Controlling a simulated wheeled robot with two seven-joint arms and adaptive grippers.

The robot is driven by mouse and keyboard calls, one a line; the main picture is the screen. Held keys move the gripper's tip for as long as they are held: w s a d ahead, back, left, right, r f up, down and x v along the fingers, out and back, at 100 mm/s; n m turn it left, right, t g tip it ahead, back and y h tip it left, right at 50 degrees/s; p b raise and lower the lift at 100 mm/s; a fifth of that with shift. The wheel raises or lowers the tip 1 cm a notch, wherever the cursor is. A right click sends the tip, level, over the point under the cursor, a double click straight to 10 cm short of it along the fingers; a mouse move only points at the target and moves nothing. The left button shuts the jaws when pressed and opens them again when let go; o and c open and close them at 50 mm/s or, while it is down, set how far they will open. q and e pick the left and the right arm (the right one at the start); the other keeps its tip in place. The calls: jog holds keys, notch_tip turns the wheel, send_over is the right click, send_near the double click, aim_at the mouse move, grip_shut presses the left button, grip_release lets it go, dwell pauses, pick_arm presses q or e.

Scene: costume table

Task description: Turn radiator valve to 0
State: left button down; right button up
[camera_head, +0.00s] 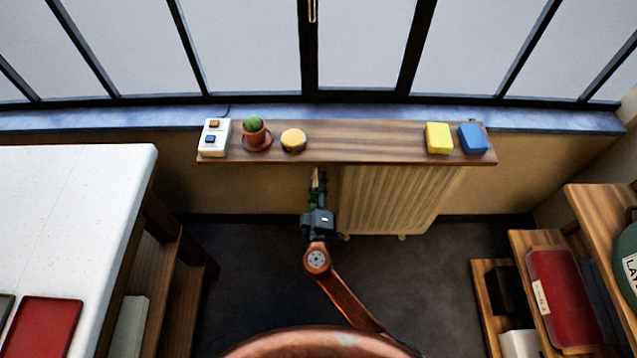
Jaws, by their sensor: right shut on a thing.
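The cream ribbed radiator (388,198) stands under the wooden shelf, below the window. My right gripper (318,178) reaches in at the radiator's left end, just under the shelf's front edge. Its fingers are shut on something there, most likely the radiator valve. The valve itself cannot be made out, because the gripper and the shelf cover that spot. Its dial and any numbers are hidden too. My left gripper is not in view.
The wooden shelf (355,146) overhangs the gripper and carries a white switch box (214,137), a potted cactus (254,132), a round yellow-topped object (293,139), a yellow block (439,138) and a blue block (472,138). A white table (75,200) stands left. Wooden shelving (594,225) stands right.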

jog(key=n, duration=0.3)
jog(key=shift+n+p, duration=0.35)
jog(key=shift+n, duration=0.45)
jog(key=n+p, duration=0.1)
jog(key=n, duration=0.2)
jog(key=shift+n, duration=0.3)
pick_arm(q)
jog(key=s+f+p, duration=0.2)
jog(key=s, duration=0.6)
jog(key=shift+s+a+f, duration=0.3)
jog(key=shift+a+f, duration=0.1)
pick_arm(e)
jog(key=shift+f+n, duration=0.2)
jog(key=shift+n, duration=1.8)
jog(key=o, duration=1.2)
jog(key=shift+c, duration=0.2)
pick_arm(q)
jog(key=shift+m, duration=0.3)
pick_arm(e)
jog(key=shift+s, duration=0.2)
jog(key=s, duration=1.1)
jog(key=shift+s, duration=0.3)
